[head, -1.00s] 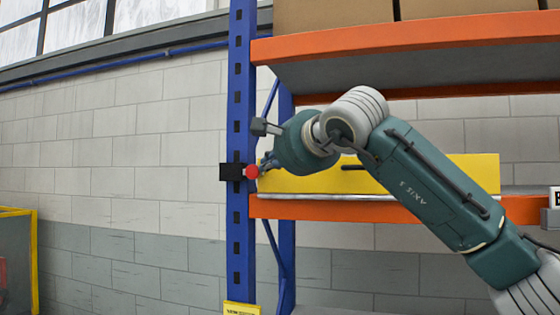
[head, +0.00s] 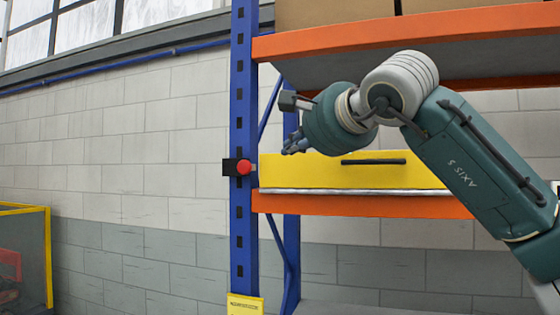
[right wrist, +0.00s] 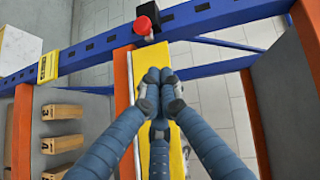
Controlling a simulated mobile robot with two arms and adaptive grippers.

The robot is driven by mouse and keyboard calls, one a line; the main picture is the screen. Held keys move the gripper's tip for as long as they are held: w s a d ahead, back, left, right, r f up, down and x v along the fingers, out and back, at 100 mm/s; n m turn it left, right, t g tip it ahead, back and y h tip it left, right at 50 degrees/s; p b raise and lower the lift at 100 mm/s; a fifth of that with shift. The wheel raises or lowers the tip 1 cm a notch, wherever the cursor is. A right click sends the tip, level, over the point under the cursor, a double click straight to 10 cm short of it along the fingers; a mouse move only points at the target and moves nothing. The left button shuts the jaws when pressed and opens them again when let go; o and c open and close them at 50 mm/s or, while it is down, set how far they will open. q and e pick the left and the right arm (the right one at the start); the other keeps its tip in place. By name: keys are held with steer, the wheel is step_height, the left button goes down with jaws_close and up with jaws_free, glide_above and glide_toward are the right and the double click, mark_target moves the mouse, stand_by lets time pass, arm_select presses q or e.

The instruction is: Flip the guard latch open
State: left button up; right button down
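A red round knob (head: 243,167) sits in front of a black block (head: 229,167) on the blue rack upright; I take this to be the latch. In the right wrist view the knob (right wrist: 144,25) shows beside its black block (right wrist: 150,12). A yellow panel (head: 300,172) with a black handle (head: 374,161) lies right of it, on the orange shelf beam. My right gripper (head: 293,143) is right of the knob and slightly above, apart from it. In the right wrist view its blue fingers (right wrist: 160,78) are together, with nothing visible between them. My left gripper is out of view.
The blue upright (head: 243,90) and an upper orange beam (head: 400,32) frame the space. Cardboard boxes (head: 330,12) stand on the upper shelf. A yellow-framed enclosure (head: 47,255) is at the lower left.

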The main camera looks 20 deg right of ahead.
steer(key=v, duration=0.2)
steer(key=a+v, duration=0.1)
steer(key=shift+s+d+b, duration=0.1)
steer(key=shift+s+b, duration=0.3)
steer(key=shift+s, duration=0.05)
